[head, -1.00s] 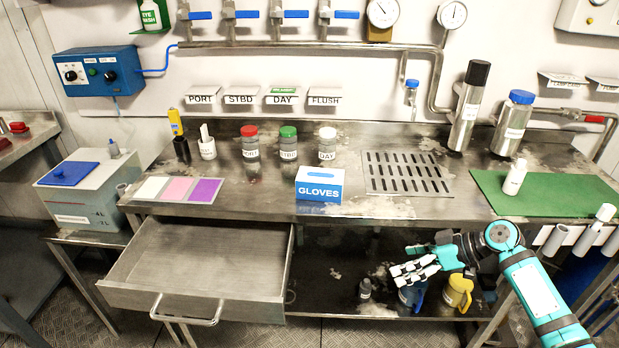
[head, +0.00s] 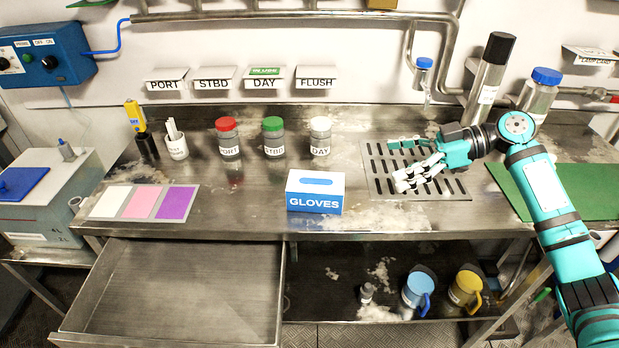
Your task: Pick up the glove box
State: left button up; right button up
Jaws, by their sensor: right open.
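The glove box (head: 315,192) is a small white and blue box marked GLOVES, with a slot in its top. It stands upright near the front edge of the steel counter, left of the drain grate. My right gripper (head: 398,163) is over the drain grate, to the right of the glove box and apart from it. Its fingers are open, point left and hold nothing. My left gripper is not in the head view.
Red, green and white capped jars (head: 273,138) stand behind the box. Colour cards (head: 143,203) lie to its left. The drain grate (head: 378,186) is at right. An open drawer (head: 180,290) juts out below. Blue and yellow jugs (head: 417,290) stand on the lower shelf.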

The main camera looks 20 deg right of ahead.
jog(key=p, duration=0.2)
send_near(323, 182)
jog(key=shift+w+a+f, duration=0.15)
jog(key=shift+w+a, duration=0.3)
jog(key=shift+a, duration=0.3)
jog(key=x, duration=0.2)
jog(key=shift+w+a+f+p, duration=0.25)
jog(key=shift+p, duration=0.1)
jog(key=shift+w+a+f, duration=0.1)
jog(key=shift+a+f, duration=0.15)
jog(key=shift+a, duration=0.2)
jog(key=shift+w+a+f+p, duration=0.1)
jog(key=shift+a+p, duration=0.2)
jog(key=shift+p, duration=0.05)
jog(key=p+x, duration=0.1)
jog(key=x, duration=0.2)
jog(key=shift+a+f, duration=0.25)
jog(key=shift+a, duration=0.1)
jog(key=shift+a+f, duration=0.25)
jog(key=shift+a, duration=0.05)
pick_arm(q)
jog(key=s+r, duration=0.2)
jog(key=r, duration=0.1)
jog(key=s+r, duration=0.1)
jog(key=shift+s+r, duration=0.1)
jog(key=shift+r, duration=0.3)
pick_arm(e)
jog(key=c, duration=1.3)
